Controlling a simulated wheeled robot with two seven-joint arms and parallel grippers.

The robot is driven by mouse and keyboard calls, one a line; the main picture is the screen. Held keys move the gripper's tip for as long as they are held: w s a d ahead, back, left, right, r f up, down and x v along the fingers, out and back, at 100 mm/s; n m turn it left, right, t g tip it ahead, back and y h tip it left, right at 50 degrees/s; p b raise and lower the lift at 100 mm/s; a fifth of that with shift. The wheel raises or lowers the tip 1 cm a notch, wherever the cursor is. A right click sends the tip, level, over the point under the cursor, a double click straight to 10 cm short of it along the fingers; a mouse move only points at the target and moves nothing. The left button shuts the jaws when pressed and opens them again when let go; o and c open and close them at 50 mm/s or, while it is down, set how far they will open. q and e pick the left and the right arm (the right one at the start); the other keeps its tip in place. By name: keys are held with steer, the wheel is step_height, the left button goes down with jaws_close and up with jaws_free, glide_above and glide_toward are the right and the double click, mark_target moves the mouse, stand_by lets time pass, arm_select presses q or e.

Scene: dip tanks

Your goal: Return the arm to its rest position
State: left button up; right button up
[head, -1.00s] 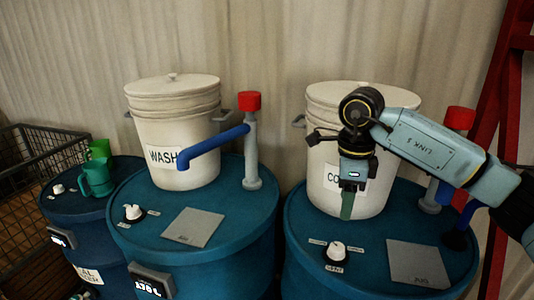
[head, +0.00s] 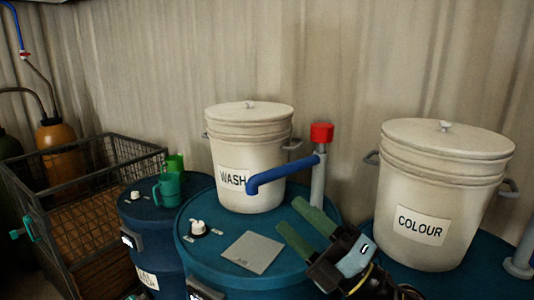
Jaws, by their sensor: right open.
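My right gripper (head: 294,217) is at the bottom centre of the head view, its two green fingers apart and nothing between them. It points up and to the left, in front of the right part of the wash drum (head: 232,272). The white WASH bucket (head: 249,145) stands lidded at the back of that drum. The white COLOUR bucket (head: 440,185), also lidded, stands to the right of my gripper, apart from it. Most of my right arm is below the picture edge. My left gripper is out of view.
A blue spout with a red-capped post (head: 320,165) rises beside the WASH bucket. Green jugs (head: 169,188) stand on a smaller drum at left. A wire crate (head: 95,160) and an orange cylinder (head: 60,145) are further left. A grey plate (head: 252,253) lies on the wash drum.

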steer(key=w+d+f+m+t+h, duration=0.1)
steer(key=d+f+m+t+h, duration=0.3)
steer(key=m+h, duration=0.4)
steer(key=w+d+f+m+t+h, duration=0.1)
steer(key=d+f+m+h, duration=0.45)
steer(key=m, duration=0.35)
steer(key=s+d+f+m+g+h, duration=0.3)
steer(key=s+f+m, duration=0.1)
steer(key=f, duration=0.2)
steer(key=s+d+f+m+g+h, duration=0.2)
steer(key=s+d+f+m+g, duration=0.1)
steer(key=f, duration=0.4)
steer(key=s+f+m+g, duration=0.1)
steer(key=s+f+g, duration=0.25)
steer(key=s, duration=0.25)
steer(key=s+d+f+m+g, duration=0.1)
steer(key=s+f+m+g, duration=0.2)
steer(key=s, duration=0.4)
steer(key=s+f+g, duration=0.3)
steer(key=s+f, duration=0.1)
steer(key=s, duration=0.2)
step_height(320, 180, down, 25)
steer(key=g+b, duration=0.1)
steer(key=b, duration=0.1)
steer(key=s+d+f+g+b, duration=0.1)
steer(key=s+d+f, duration=0.2)
steer(key=s+f, duration=1.4)
steer(key=shift+s+f+n, duration=0.15)
steer(key=shift+f+n, duration=0.15)
